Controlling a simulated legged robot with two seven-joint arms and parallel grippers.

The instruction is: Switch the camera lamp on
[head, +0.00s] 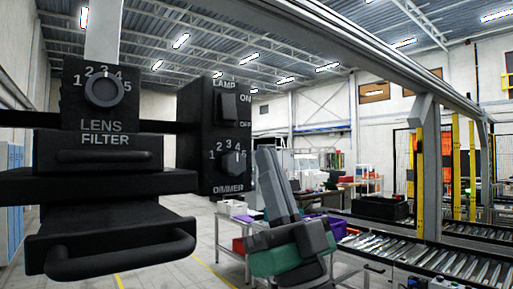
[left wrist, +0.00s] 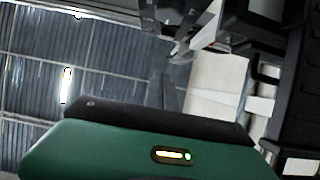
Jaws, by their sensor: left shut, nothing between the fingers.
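The black lamp box (head: 213,135) hangs in the middle left of the head view. Its lamp rocker switch (head: 228,107) sits between the ON and OFF labels; I cannot tell which way it is tilted. The dimmer knob (head: 233,163) is below the switch. My left gripper (head: 267,150), grey with a green body, points up just right of the dimmer in the picture, lower than the switch. Its fingers are shut and empty. I cannot tell whether it touches the box. In the left wrist view its green body fills the bottom. My right gripper is not in view.
Left of the lamp box are the lens filter dial (head: 104,90) and black housings with a protruding handle (head: 120,255). A roller conveyor (head: 430,255) and yellow posts stand at the right, farther off. A table with bins is behind the gripper.

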